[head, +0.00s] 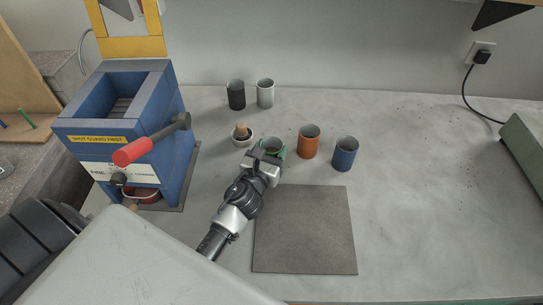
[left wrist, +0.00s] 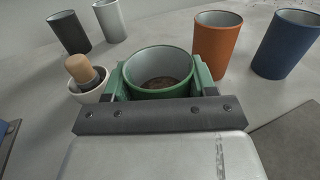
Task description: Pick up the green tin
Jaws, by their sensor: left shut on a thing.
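The green tin (head: 272,146) is an open-topped cup, mostly covered by my left gripper in the head view. In the left wrist view the green tin (left wrist: 160,66) sits between the two fingers, its rim up, with something dark brown inside at the bottom. My left gripper (head: 267,154) is shut on the tin, a finger on each side, and it also shows in the left wrist view (left wrist: 158,90). The tin looks upright; its base is hidden, so I cannot tell whether it touches the bench. My right gripper is not in view.
An orange tin (head: 308,142) and a blue tin (head: 345,154) stand to the right. A small bowl with a wooden-handled tool (head: 242,136) is close left. A grey mat (head: 305,230) lies in front; a blue machine (head: 120,110) stands left.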

